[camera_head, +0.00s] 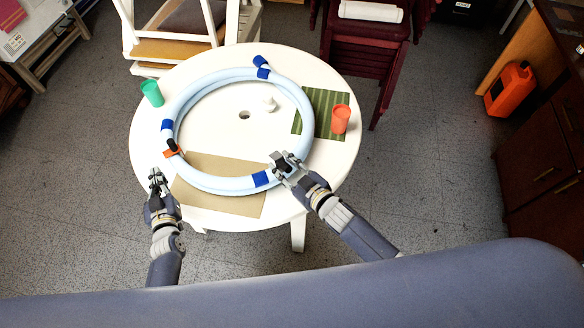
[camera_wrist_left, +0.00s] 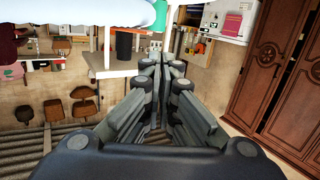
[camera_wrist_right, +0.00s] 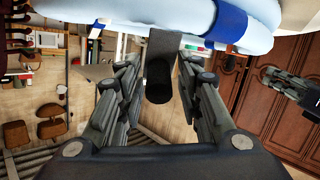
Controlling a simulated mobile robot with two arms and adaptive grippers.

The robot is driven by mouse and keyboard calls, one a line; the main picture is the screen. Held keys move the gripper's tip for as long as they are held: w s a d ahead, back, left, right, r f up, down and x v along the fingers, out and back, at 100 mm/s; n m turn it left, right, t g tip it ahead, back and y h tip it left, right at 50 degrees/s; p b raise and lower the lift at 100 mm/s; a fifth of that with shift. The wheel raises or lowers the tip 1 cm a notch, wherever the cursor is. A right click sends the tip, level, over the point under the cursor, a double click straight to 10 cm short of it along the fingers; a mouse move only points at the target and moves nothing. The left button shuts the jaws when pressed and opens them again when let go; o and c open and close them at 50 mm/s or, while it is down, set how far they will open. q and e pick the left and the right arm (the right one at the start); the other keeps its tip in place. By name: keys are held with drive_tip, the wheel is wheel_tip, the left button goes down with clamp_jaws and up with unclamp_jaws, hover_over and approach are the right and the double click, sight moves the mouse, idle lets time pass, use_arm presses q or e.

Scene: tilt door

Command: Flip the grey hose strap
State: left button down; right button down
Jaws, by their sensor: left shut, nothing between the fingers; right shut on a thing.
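The pale blue hose ring (camera_head: 209,181) lies on the round white table (camera_head: 330,172). The grey hose strap (camera_wrist_right: 161,48) is at the hose's near right part. In the right wrist view, its dark cylindrical end (camera_wrist_right: 159,84) hangs below the hose between my right fingers. My right gripper (camera_head: 281,161) is shut on the strap, and it hides most of the strap in the head view. My left gripper (camera_head: 156,175) is shut and empty at the table's near left edge, apart from the hose. It also shows in the left wrist view (camera_wrist_left: 165,76).
An orange strap with a black end (camera_head: 173,149) is on the hose's left side. Blue bands (camera_head: 261,179) wrap the hose. A green cup (camera_head: 152,93) and an orange cup (camera_head: 341,119) stand on the table. A brown mat (camera_head: 240,205) lies under the hose.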

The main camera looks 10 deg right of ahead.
use_arm(q)
drive_tip(key=w+d+r+m+g+h, duration=0.1)
drive_tip(key=w+d+m+h, duration=0.3)
drive_tip(key=d, duration=0.5)
drive_tip(key=w+d+r+m+g+h, duration=0.1)
drive_tip(key=w+d+m+h, duration=0.2)
drive_tip(key=w+d, duration=0.45)
drive_tip(key=d+r+m+g+h, duration=0.2)
drive_tip(key=d+m+g, duration=0.15)
drive_tip(key=d, duration=0.45)
drive_tip(key=d+r+m+g+h, duration=0.25)
drive_tip(key=d+m, duration=0.25)
drive_tip(key=d, duration=0.4)
drive_tip(key=s+d+r+m+g, duration=0.4)
drive_tip(key=s+d+m+g, duration=0.1)
drive_tip(key=s+d+m, duration=0.3)
use_arm(e)
drive_tip(key=shift+f, duration=0.1)
use_arm(q)
drive_tip(key=s+a+r+m+g+y, duration=0.45)
drive_tip(key=s+m+y, duration=0.25)
drive_tip(key=m, duration=0.3)
wheel_tip(320, 180, down, 10)
drive_tip(key=s+d, duration=0.1)
drive_tip(key=shift+s+d+r, duration=0.25)
drive_tip(key=shift+m, duration=0.25)
